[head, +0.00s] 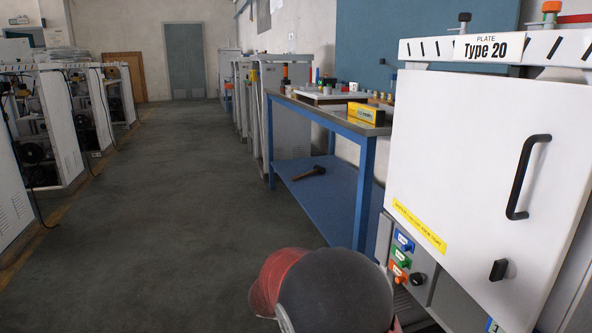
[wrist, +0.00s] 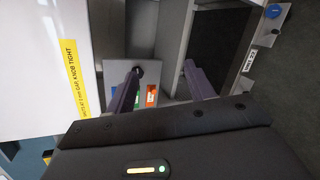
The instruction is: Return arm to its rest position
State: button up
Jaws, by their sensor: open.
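My arm (head: 330,290) shows at the bottom middle of the head view as a rounded dark grey and red link. My gripper (wrist: 163,70) is in the wrist view, its two dark fingers apart with nothing held between them. Past the fingers is a machine front with a green label (wrist: 142,94) and an orange-red label (wrist: 152,96). I cannot tell how far the fingertips are from it. The gripper does not show in the head view.
A white machine door (head: 470,170) with a black handle (head: 526,177) stands close on the right, shut. Below it is a button panel (head: 402,255). A blue workbench (head: 330,190) stands behind it, with a yellow box (head: 366,113) on top. The floor (head: 170,220) to the left is clear.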

jog(key=s+d+r+m+g+y, duration=0.1)
jog(key=s+d+r+m+y, duration=0.15)
jog(key=s+y, duration=0.2)
jog(key=s+d+r+m+g+y, duration=0.1)
jog(key=s+d+y, duration=0.2)
jog(key=s, duration=0.3)
jog(key=s+a+r+m+t+y, duration=0.1)
jog(key=s+a+r+t+y, duration=0.1)
jog(key=s, duration=0.3)
jog(key=s+a+r+m+t+y, duration=0.1)
jog(key=s+r+t+y, duration=0.1)
jog(key=s, duration=0.4)
jog(key=shift+a+r+m+t+y, duration=0.35)
jog(key=shift+t+y, duration=0.55)
jog(key=shift+y, duration=0.25)
